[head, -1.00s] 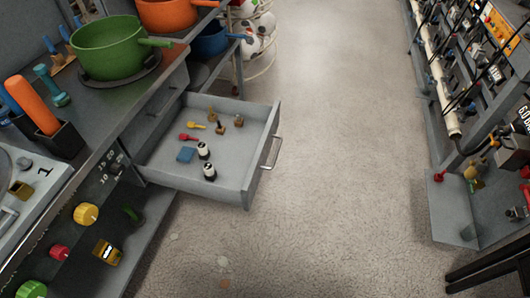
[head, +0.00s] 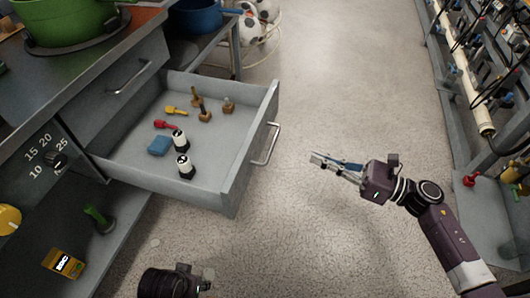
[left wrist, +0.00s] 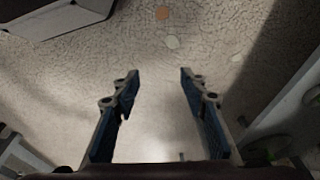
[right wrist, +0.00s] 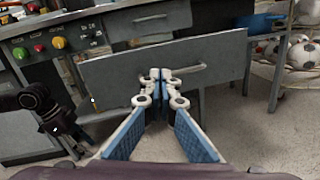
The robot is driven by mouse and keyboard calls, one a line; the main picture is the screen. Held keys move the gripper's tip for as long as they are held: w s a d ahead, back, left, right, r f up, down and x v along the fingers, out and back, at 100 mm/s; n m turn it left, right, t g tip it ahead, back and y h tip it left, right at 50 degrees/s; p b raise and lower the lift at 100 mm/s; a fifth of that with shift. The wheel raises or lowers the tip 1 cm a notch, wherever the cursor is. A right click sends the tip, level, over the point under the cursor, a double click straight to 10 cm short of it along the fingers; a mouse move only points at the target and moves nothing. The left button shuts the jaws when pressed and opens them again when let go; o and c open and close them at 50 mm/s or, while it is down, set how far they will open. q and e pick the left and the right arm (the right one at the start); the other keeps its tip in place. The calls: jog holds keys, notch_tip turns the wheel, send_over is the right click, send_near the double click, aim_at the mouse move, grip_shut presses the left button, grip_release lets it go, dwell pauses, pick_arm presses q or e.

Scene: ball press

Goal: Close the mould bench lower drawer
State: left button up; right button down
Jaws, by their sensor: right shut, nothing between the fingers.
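The mould bench lower drawer (head: 232,185) is pulled well out, with its bar handle (head: 267,146) facing the open floor. In the right wrist view the grey drawer front (right wrist: 105,85) lies straight ahead, beyond the fingertips. My right gripper (head: 314,158) is shut and empty, to the right of the handle and apart from it in the head view. Its fingers (right wrist: 160,76) overlap the handle's left part in the right wrist view. My left gripper (left wrist: 158,74) is open and empty over the floor; only a dark part of that arm shows at the head view's bottom edge.
The drawer holds black-and-white canisters (head: 184,165), a blue block (head: 159,146) and several small tools. The upper drawer (head: 120,82) is shut. A green pot (head: 70,20) stands on the bench. Bare floor (head: 320,90) lies between the bench and the right-hand rack (head: 497,190).

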jog(key=s+a+n+g, duration=0.1)
jog(key=s+n+g, duration=0.1)
jog(key=n+g, duration=0.15)
pick_arm(q)
jog(key=p+x, duration=0.1)
jog(key=x, duration=0.1)
jog(key=shift+s+d+f, duration=0.1)
jog(key=shift+f, duration=0.25)
pick_arm(e)
send_near(251, 148)
jog(key=shift+n+t, duration=0.35)
jog(key=shift+t, duration=0.1)
jog(key=x, duration=0.7)
jog(key=shift+s+a+f, duration=0.1)
jog(key=shift+s+f, duration=0.05)
jog(key=shift+s, duration=0.05)
